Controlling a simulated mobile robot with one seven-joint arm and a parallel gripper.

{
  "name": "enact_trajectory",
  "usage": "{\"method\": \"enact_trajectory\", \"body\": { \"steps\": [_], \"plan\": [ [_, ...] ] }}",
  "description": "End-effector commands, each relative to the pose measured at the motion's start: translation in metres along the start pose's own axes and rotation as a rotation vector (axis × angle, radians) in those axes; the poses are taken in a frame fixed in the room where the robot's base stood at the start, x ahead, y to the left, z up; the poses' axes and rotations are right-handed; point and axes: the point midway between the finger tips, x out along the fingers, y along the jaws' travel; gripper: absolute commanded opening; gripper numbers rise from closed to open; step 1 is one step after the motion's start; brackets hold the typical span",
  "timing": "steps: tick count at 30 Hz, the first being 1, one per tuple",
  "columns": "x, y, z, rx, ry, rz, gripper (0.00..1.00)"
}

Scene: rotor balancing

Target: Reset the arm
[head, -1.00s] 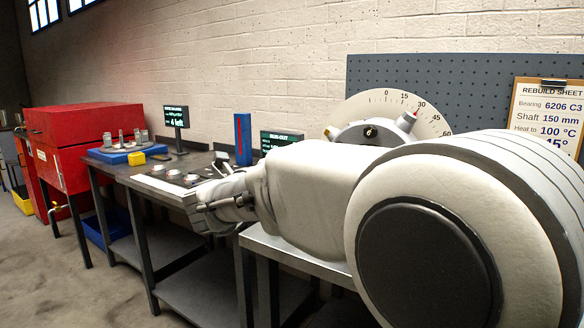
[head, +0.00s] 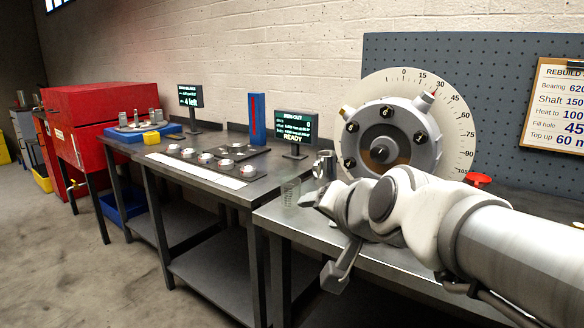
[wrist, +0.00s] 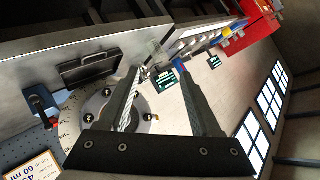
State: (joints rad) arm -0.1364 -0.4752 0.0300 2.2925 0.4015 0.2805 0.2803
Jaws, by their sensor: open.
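My arm reaches in from the lower right of the head view. My gripper (head: 318,190) hangs in front of the near bench, left of the rotor. In the wrist view my gripper (wrist: 160,76) has its two fingers apart with nothing held between them. The grey rotor (head: 385,140) stands upright in front of a round degree dial (head: 455,130) on the near bench. It has several numbered dark round spots on its face. In the wrist view the rotor (wrist: 96,105) lies beyond the left finger, partly hidden by it.
The far bench (head: 258,190) holds several small metal discs (head: 206,158), a blue upright block (head: 257,118) and a run-out display reading READY (head: 293,128). A red cabinet (head: 95,115) stands at left. A pegboard with a rebuild sheet (head: 560,105) is behind.

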Motion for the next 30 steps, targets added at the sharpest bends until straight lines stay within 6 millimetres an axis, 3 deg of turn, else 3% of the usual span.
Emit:
{"method": "enact_trajectory", "body": {
  "steps": [6,11,13,30],
  "plan": [
    [-0.058,0.094,0.072,-0.323,-0.267,0.231,0.65],
    [-0.108,0.160,0.117,-0.493,-0.472,0.398,0.65],
    [-0.120,0.140,0.096,-0.495,-0.473,0.393,0.65],
    [-0.190,0.054,-0.003,-0.489,-0.471,0.389,0.65]
  ]
}}
